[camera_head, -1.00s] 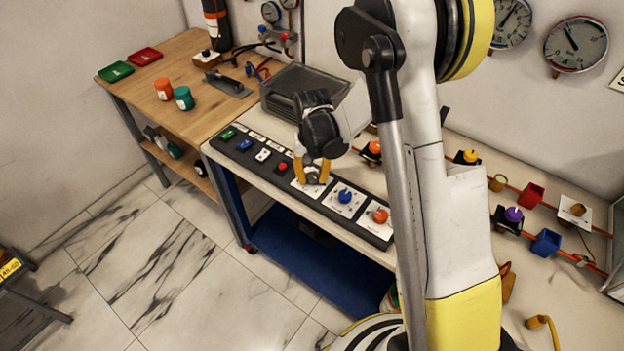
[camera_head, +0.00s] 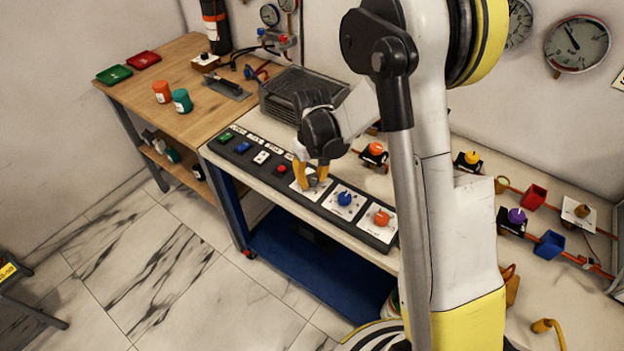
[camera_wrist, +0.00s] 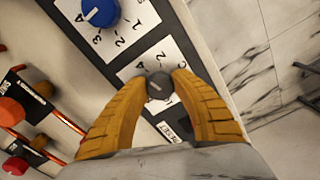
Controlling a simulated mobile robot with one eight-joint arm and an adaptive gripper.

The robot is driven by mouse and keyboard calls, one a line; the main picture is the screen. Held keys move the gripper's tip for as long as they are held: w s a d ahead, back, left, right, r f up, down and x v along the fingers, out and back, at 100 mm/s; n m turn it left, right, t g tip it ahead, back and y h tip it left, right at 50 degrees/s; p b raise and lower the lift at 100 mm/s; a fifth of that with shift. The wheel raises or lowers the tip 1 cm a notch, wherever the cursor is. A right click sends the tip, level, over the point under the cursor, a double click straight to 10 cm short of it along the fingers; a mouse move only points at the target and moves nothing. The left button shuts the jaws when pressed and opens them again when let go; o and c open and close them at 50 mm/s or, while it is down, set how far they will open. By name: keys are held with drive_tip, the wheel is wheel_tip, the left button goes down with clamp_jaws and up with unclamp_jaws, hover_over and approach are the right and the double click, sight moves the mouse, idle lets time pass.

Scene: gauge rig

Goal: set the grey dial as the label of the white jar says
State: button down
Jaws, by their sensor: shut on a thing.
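The grey dial (camera_wrist: 158,88) sits on a white plate with printed numbers, in the wrist view between my fingertips. My gripper (camera_head: 311,184) points down at the panel, its two yellow fingers closed on the dial's sides; it also shows in the wrist view (camera_wrist: 159,82). In the head view the fingers largely hide the dial. A pale line marks the dial's top; its exact setting is hard to read. I cannot make out a white jar for certain, and no jar label is readable.
Beside the grey dial are a blue dial (camera_head: 345,198) and an orange dial (camera_head: 381,218). Several buttons line the black panel's other end. An orange jar (camera_head: 161,92) and a teal jar (camera_head: 182,100) stand on the wooden table (camera_head: 130,95). A dark mesh box (camera_head: 300,90) stands behind the panel.

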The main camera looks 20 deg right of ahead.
sight(312, 179)
drive_tip(key=c, duration=1)
unclamp_jaws()
drive_tip(key=shift+c, duration=0.2)
wheel_tip(312, 179, up, 12)
